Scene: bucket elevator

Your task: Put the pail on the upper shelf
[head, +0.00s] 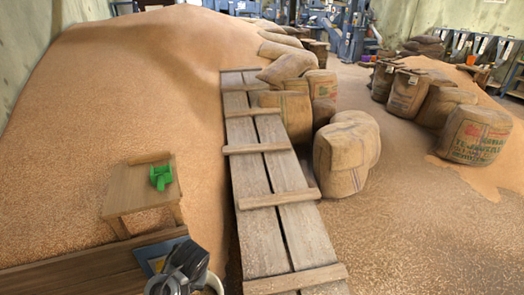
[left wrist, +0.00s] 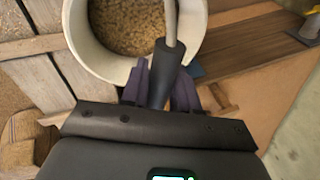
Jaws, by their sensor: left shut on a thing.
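A white pail (left wrist: 82,38) holding brown grain (left wrist: 127,26) fills the top of the left wrist view. In the head view only part of its pale rim (head: 214,283) shows at the bottom edge, behind my gripper. My left gripper (left wrist: 161,88) is shut on the dark grip (left wrist: 163,65) of the pail's handle. In the head view this gripper (head: 186,268) is at the bottom, left of the plank ramp. A small wooden stand (head: 125,197) and a lower wooden board (head: 85,270) are at the left; which is the upper shelf I cannot tell. My right gripper is not in view.
A green object (head: 160,178) sits on the stand. A blue-grey plate (head: 153,251) lies on the board beside my gripper. A plank ramp (head: 265,170) runs up the grain heap (head: 150,85). Filled sacks (head: 345,155) stand right of the ramp.

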